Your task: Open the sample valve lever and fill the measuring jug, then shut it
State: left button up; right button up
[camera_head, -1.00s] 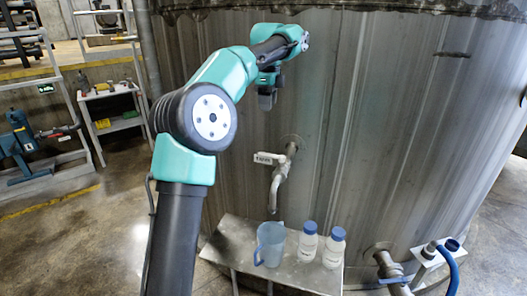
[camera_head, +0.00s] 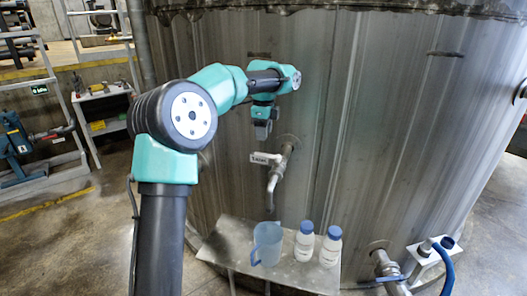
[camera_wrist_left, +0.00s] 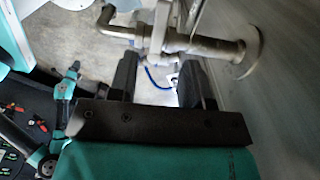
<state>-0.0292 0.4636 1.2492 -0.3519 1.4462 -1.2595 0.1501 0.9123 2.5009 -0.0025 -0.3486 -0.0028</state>
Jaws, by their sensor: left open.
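The sample valve (camera_head: 275,185) sticks out of the tank wall with its spout bent down. Its pale lever (camera_head: 264,158) points left and carries small lettering. The blue-tinted measuring jug (camera_head: 267,245) stands upright on the metal shelf below the spout; I cannot tell what is in it. My left gripper (camera_head: 262,132) points down just above the lever, apart from it. In the left wrist view the open, empty jaws (camera_wrist_left: 160,68) face the valve pipe (camera_wrist_left: 205,47). My right gripper is not in view.
Two white bottles with blue caps (camera_head: 305,242) (camera_head: 331,246) stand right of the jug on the shelf (camera_head: 225,243). The tank wall (camera_head: 400,150) rises close behind. A pipe with a blue handle (camera_head: 388,268) and blue hose (camera_head: 447,268) are at lower right.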

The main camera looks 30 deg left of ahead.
aim_at(264, 154)
pick_arm(q)
notch_tip(264, 154, down, 8)
jog(key=shift+r, duration=0.2)
grip_shut()
dwell(0.5)
